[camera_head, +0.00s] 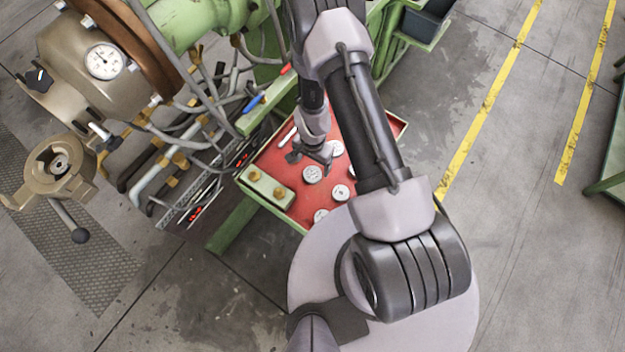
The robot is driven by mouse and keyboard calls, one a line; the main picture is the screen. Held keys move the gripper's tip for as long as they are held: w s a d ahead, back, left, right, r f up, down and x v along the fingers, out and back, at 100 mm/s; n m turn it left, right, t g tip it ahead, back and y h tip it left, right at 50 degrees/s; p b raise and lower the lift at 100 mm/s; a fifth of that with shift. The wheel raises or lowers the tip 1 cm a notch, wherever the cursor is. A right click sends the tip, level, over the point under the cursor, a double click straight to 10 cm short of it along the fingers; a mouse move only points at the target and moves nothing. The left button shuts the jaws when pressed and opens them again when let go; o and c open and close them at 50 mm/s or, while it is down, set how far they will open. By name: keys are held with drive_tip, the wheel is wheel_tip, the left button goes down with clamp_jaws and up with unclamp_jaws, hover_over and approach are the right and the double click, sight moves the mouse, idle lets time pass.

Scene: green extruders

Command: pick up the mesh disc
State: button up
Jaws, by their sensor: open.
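Several small round whitish discs lie on a red-topped tray (272,160). One disc (312,175) lies just below my gripper in the picture, another (341,192) to the lower right, and another (320,215) near the tray's front edge. A further disc (336,148) shows right of the gripper, close to my arm. They are too small to tell which is the mesh disc. My gripper (310,160) is open over the tray, with nothing seen between its fingers. My arm hides part of the tray's right side.
A green block with brass knobs (266,187) sits at the tray's left corner. Left stands a green machine with a dial gauge (103,61), hoses and cables. A dark bin (428,20) is at the top. Open grey floor (510,250) lies to the right.

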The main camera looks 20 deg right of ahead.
sight(312, 174)
drive_tip(key=f+b, duration=0.1)
drive_tip(key=b, duration=0.1)
drive_tip(key=f+b, duration=0.2)
drive_tip(key=b, duration=0.1)
drive_tip(key=s+f+b, duration=0.1)
drive_tip(key=f+b, duration=0.1)
drive_tip(key=shift+a+f, duration=0.2)
drive_tip(key=shift+a, duration=0.1)
drive_tip(key=shift+r, duration=0.25)
drive_tip(key=c, duration=1.6)
drive_tip(key=shift+r, duration=0.1)
